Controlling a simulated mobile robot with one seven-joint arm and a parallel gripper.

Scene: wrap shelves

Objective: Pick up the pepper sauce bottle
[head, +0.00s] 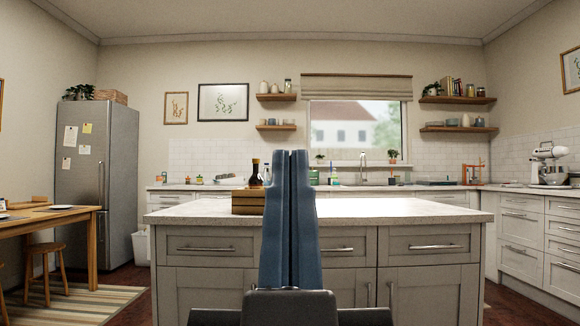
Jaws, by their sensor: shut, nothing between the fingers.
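My gripper (290,156) stands upright in front of the island, its two blue fingers pressed together with nothing between them. A wooden caddy (247,204) sits on the island top, left of my fingers, which hide its right end. A dark bottle (255,175) stands upright in it. A second bottle-like shape (267,174) shows beside it, close to the fingers' left edge. The labels are too small to read, so I cannot tell which is the pepper sauce bottle. My gripper appears nearer to me than the caddy and touches neither bottle.
The island (408,209) has a pale top, clear right of my gripper. Behind it, a back counter with a sink and tap (363,165) holds several small items. A stand mixer (549,164) is at right. A fridge (97,180) and a wooden table (52,216) with stools are at left.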

